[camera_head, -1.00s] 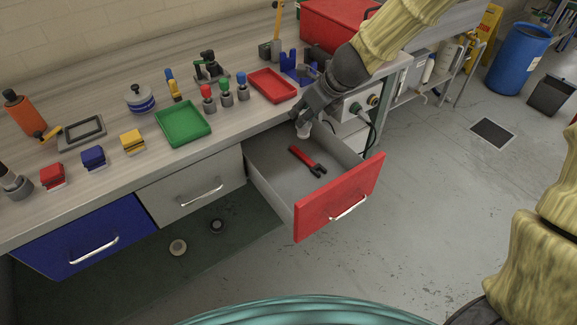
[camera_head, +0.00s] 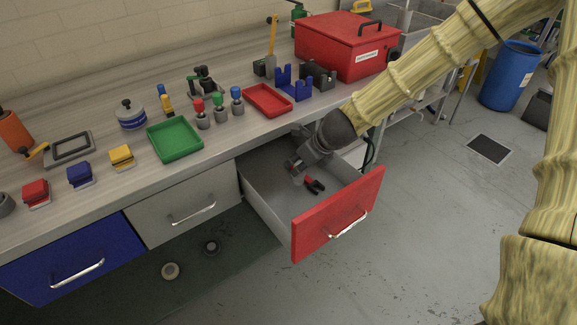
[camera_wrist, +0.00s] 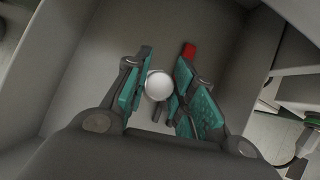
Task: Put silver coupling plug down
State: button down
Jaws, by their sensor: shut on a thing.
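The silver coupling plug (camera_wrist: 158,86) shows in the wrist view as a pale, round end between my fingers. My gripper (camera_wrist: 160,85) is shut on it, with a teal-padded finger on each side. In the head view my gripper (camera_head: 294,168) reaches down inside the open red-fronted drawer (camera_head: 338,215). The plug is mostly hidden there by the gripper. I cannot tell whether the plug touches the drawer floor.
A red-and-black tool (camera_head: 315,186) lies on the drawer floor beside my gripper; its red end (camera_wrist: 189,50) shows in the wrist view. The bench above holds a red tray (camera_head: 267,100), a green tray (camera_head: 174,139) and a red toolbox (camera_head: 345,48).

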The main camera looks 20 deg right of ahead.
jog(key=shift+f, duration=0.9)
jog(key=shift+w+a, duration=0.5)
jog(key=shift+w, duration=0.25)
jog(key=shift+w+a, duration=0.45)
jog(key=shift+w, duration=0.25)
jog(key=shift+w+a+f, duration=0.1)
jog(key=shift+w+a, duration=0.05)
jog(key=shift+w, duration=0.15)
jog(key=shift+f, duration=0.5)
jog(key=shift+f, duration=0.1)
jog(key=c, duration=1.2)
grip_release()
